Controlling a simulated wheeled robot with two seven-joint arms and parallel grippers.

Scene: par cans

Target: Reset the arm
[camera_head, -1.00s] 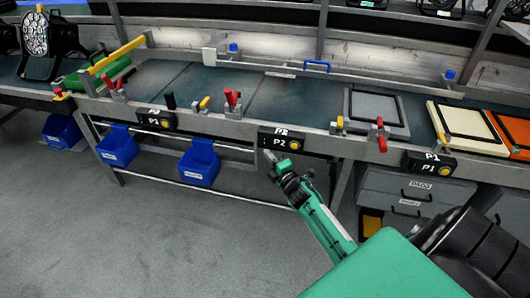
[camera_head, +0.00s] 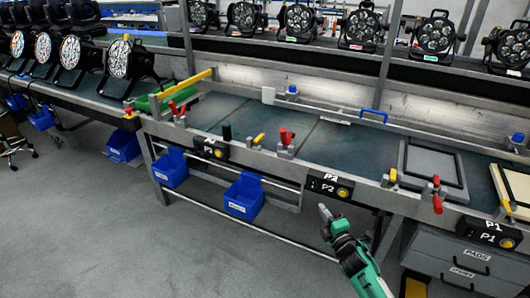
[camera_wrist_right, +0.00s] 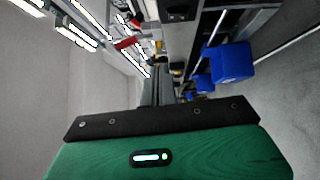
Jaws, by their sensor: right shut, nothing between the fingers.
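My right gripper (camera_head: 324,213) is at the lower right of the head view, on the end of my green arm. It is in front of the workbench, below the P2 box (camera_head: 329,187), apart from the bench and empty. Its fingers are shut. In the right wrist view the gripper's dark fingers (camera_wrist_right: 158,92) point out past the green housing with nothing between them. My left gripper is in neither view.
The workbench (camera_head: 262,163) has red and yellow clamps, a grey framed pad (camera_head: 432,168) and a blue handle (camera_head: 373,115). Blue bins (camera_head: 244,196) hang under its front edge. Several par cans (camera_head: 126,60) stand at the left and on the upper shelf. The floor in front is clear.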

